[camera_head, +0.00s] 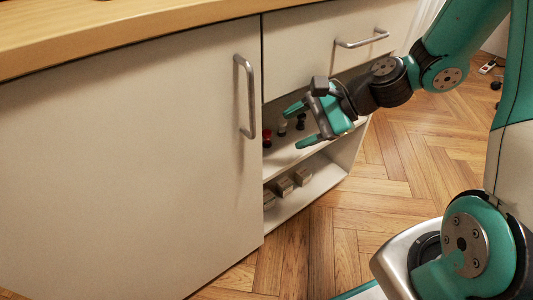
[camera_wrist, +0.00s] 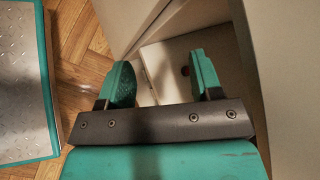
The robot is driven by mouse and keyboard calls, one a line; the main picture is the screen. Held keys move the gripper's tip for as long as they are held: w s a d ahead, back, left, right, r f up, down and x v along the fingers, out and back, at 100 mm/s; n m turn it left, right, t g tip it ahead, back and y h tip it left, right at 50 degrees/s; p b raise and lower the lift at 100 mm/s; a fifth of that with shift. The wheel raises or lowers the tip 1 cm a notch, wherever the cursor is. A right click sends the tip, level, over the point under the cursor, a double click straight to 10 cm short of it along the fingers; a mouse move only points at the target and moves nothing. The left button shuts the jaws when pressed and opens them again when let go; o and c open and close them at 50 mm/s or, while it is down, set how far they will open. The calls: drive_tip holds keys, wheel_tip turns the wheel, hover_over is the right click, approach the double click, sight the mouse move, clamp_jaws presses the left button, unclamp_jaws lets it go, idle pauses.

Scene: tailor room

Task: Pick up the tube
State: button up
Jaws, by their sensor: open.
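My gripper (camera_head: 299,126) is open and empty at the front of the open shelf under the drawer. Its two green fingers are spread apart, and they also show in the wrist view (camera_wrist: 162,76). On the upper shelf stand a small red item (camera_head: 267,137), a pale item (camera_head: 282,128) and a dark item (camera_head: 301,121), close to the fingers. I cannot tell which of these is the tube. A small red spot (camera_wrist: 185,71) shows beside the right finger in the wrist view. Nothing is held.
The upper shelf board (camera_head: 285,155) lies between a cabinet door (camera_head: 140,160) with a metal handle (camera_head: 247,95) and a side wall. A drawer (camera_head: 310,45) is above. Small blocks (camera_head: 285,187) sit on the lower shelf.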

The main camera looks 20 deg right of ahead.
drive_tip(key=w+d+f+m+t+b, duration=0.4)
drive_tip(key=d+f+m, duration=0.4)
drive_tip(key=m, duration=0.4)
drive_tip(key=t+b, duration=0.2)
drive_tip(key=b, duration=0.3)
approach(269, 133)
drive_tip(key=shift+m, duration=0.3)
drive_tip(key=x, duration=0.7)
drive_tip(key=shift+s+f, duration=0.1)
drive_tip(key=shift+f, duration=0.25)
drive_tip(key=b+x, duration=0.4)
drive_tip(key=x, duration=0.1)
drive_tip(key=shift+w+a+r, duration=0.1)
drive_tip(key=shift+w, duration=0.25)
drive_tip(key=shift+g+h, duration=0.3)
drive_tip(key=c, duration=1)
drive_tip(key=shift+r, duration=0.1)
